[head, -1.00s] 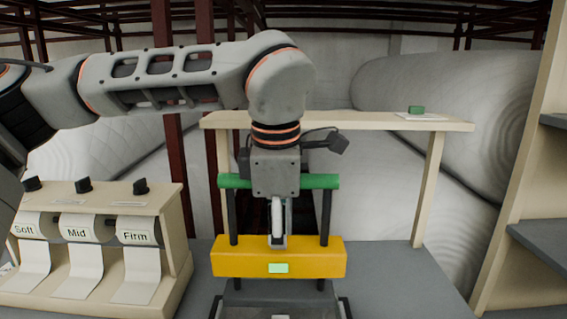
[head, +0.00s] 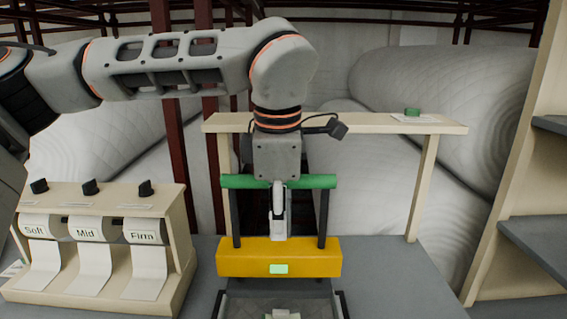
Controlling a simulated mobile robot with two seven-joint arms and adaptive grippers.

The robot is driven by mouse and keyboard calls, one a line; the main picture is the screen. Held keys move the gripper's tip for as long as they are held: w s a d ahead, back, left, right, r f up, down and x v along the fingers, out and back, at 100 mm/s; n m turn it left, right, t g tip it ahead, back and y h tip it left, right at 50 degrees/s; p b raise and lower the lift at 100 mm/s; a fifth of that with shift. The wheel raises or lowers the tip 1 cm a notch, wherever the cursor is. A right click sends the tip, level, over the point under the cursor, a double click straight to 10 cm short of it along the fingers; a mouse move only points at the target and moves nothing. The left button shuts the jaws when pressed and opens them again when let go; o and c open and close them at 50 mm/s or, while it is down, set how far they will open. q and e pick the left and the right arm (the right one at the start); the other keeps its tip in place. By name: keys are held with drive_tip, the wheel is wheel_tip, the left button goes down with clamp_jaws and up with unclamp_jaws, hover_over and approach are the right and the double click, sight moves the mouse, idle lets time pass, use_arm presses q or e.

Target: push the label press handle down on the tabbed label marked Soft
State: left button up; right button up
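The label press has a green handle bar (head: 318,181), dark posts and a yellow block (head: 240,257) with a pale green patch. Under the block is a dark tray-like base (head: 232,303). A small pale piece with a green part (head: 281,315) lies in it, cut by the lower picture edge; its marking cannot be read. My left gripper (head: 278,236) points down at the middle of the handle, its fingers reaching below the bar to near the block's top. The fingers are seen edge-on, so their opening and any contact are hidden. My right gripper is out of view.
A dispenser (head: 186,252) at left holds label rolls marked Soft (head: 34,230), Mid (head: 86,234) and Firm (head: 142,238). A beige shelf (head: 370,123) behind the press carries a small green block (head: 412,112). A shelving unit (head: 520,170) stands at right. The grey table right of the press is clear.

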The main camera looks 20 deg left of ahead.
sight(280, 247)
use_arm(q)
drive_tip(key=r+p, duration=0.1)
drive_tip(key=r, duration=0.1)
drive_tip(key=r+p, duration=0.1)
drive_tip(key=p, duration=0.1)
drive_tip(key=r+p, duration=0.1)
drive_tip(key=r, duration=0.1)
drive_tip(key=shift+w+r, duration=0.3)
drive_tip(key=shift+w, duration=0.1)
drive_tip(key=shift+s+r+p, duration=0.2)
drive_tip(key=shift+r+p, duration=0.15)
drive_tip(key=shift+r, duration=0.1)
drive_tip(key=shift+s+r+p, duration=0.2)
drive_tip(key=shift+r+p, duration=0.15)
drive_tip(key=shift+r, duration=0.1)
drive_tip(key=shift+w+r, duration=0.15)
drive_tip(key=shift+r, duration=2.05)
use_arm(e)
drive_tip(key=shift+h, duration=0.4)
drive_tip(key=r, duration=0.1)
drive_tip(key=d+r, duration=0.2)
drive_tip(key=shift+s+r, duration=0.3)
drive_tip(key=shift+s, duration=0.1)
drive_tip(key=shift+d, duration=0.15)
